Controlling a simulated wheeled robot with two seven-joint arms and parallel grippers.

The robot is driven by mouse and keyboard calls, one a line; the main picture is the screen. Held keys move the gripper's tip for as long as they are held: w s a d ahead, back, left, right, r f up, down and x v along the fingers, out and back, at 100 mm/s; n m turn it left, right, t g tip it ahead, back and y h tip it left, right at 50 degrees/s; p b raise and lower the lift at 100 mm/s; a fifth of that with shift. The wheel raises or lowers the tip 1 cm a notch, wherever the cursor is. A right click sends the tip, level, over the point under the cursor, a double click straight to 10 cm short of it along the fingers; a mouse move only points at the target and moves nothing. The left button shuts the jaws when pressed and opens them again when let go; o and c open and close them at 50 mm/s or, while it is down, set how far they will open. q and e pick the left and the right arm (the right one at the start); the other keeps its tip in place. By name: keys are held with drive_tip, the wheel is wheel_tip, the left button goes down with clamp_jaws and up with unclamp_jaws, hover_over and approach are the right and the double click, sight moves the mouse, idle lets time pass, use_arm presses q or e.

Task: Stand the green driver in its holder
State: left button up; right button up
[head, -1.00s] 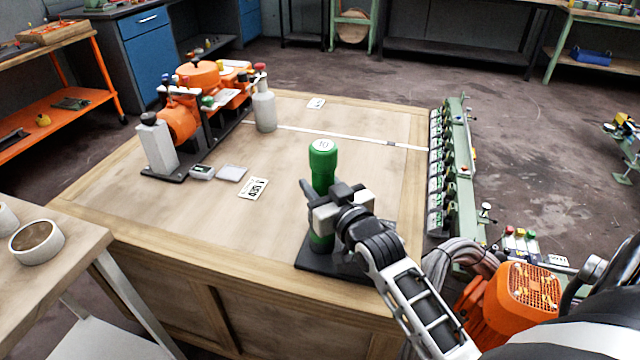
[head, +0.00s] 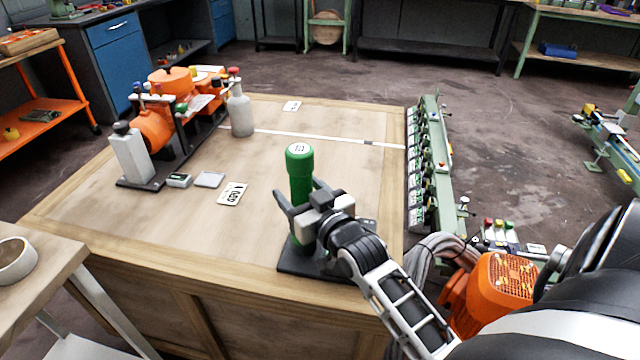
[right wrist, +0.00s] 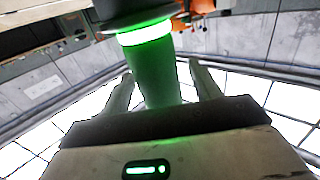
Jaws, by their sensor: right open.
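The green driver (head: 300,163) stands upright, its round, pale-marked top up, over a black base (head: 297,263), its holder, near the table's front edge. My right gripper (head: 299,191) is open, with one finger on each side of the driver. The right wrist view shows the green shaft (right wrist: 160,85) between the two spread fingers, with a gap at each side. A bright green ring (right wrist: 145,35) shows at one end of it there. The gripper partly hides the driver's lower part and the base. My left gripper is not in view.
An orange machine (head: 155,130) with a grey bottle (head: 240,112) stands at the table's back left. A card (head: 232,194) lies left of the driver. A green rack (head: 425,165) lines the right edge. The table's middle is clear.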

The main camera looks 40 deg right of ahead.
drive_tip(key=s+a+r, duration=0.1)
drive_tip(key=s, duration=1.4)
drive_tip(key=shift+b, duration=0.3)
drive_tip(key=shift+a, duration=0.2)
drive_tip(key=s+a+f+n+g+y, duration=0.1)
drive_tip(key=a+f+g+y, duration=0.1)
drive_tip(key=a+f, duration=0.5)
drive_tip(key=s+a+f+n+g+y, duration=0.2)
drive_tip(key=a+f+g+y, duration=0.1)
drive_tip(key=a+f, duration=0.4)
drive_tip(key=shift+s+a+f+g, duration=0.25)
drive_tip(key=shift+f+g, duration=0.25)
drive_tip(key=shift+g, duration=0.4)
